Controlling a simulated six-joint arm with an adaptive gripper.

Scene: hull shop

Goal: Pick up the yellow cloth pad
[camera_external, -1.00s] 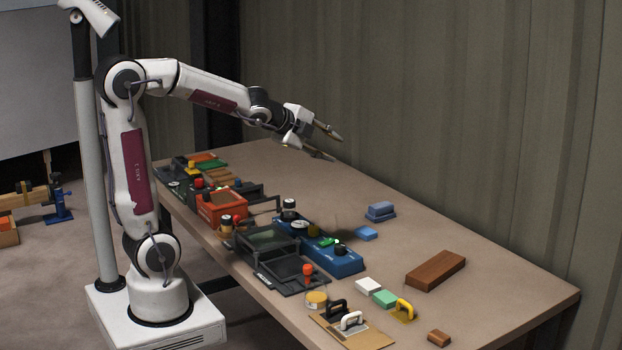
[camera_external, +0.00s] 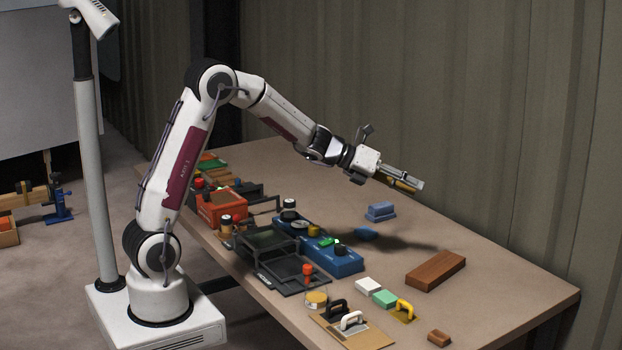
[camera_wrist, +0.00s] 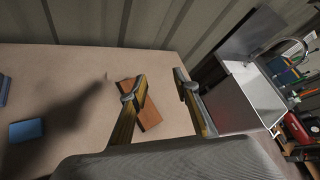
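The yellow cloth pad appears to be the small yellow piece with an arched yellow handle (camera_external: 404,311), on the table's near right part. It does not show in the wrist view.
A brown block (camera_external: 436,270) lies beyond the pad; it also shows in the wrist view (camera_wrist: 150,116). The table's far side is mostly clear.

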